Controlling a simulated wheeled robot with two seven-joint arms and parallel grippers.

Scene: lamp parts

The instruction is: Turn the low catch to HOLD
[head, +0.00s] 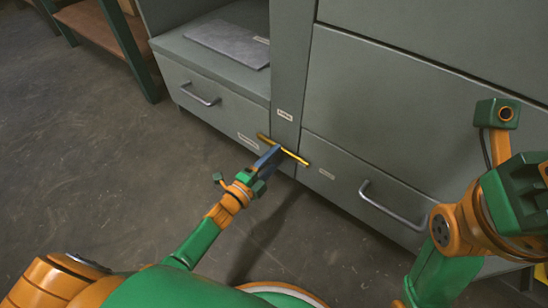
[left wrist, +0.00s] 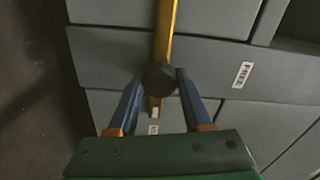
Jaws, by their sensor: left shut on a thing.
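The low catch is a yellow bar (head: 296,157) with a dark round hub (left wrist: 160,77), low on the grey cabinet. In the head view the bar lies sideways across the upright post, tilted down to the right along the cabinet front. My left gripper (head: 275,153) has its blue fingers closed on the catch; in the left wrist view the fingers (left wrist: 158,82) flank the hub. A label reading FREE (left wrist: 242,74) sits to one side of the bar. Another label (left wrist: 152,128) lies near the bar's lower end, its word too small to read. My right gripper's fingers are not visible.
Labels sit on the post (head: 284,115), left drawer (head: 248,141) and right drawer (head: 326,174), unreadable here. Handles stick out from the left drawer (head: 201,97) and right drawer (head: 390,208). A grey slab (head: 228,43) lies on the open shelf. The floor at left is clear.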

